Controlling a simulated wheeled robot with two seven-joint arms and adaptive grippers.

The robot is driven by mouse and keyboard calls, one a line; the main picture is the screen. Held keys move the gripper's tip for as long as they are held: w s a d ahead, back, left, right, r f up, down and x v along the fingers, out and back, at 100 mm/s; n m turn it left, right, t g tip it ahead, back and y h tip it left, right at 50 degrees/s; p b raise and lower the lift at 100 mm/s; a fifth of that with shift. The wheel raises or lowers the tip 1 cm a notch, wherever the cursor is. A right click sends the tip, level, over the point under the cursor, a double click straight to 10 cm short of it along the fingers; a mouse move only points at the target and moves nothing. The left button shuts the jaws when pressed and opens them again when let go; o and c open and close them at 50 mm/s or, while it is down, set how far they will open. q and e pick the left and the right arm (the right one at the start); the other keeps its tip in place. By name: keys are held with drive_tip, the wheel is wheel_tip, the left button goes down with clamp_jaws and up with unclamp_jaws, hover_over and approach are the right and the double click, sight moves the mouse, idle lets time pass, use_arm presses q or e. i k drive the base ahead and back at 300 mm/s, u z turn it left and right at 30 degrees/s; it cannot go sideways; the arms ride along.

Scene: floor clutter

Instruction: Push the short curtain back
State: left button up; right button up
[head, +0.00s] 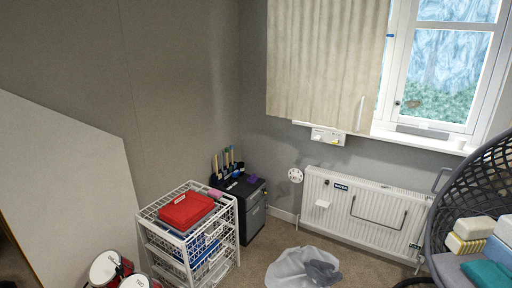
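The short curtain (325,62) is beige and pleated. It hangs at the left part of the window (440,75) in the head view, and its lower hem ends near the sill. A thin white rod or handle (361,113) shows at its lower right edge. The right part of the window is uncovered. Neither of my grippers shows in this view.
A white radiator (365,215) is on the wall below the window. A white wire drawer rack (190,235) and a dark cabinet (247,212) stand at the left corner. A dark hanging chair (475,200) with cushions is at the right. A white bag (290,270) lies on the carpet.

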sight(369, 21)
drive_tip(key=u, duration=0.3)
drive_tip(key=i, duration=1)
drive_tip(key=u, duration=0.15)
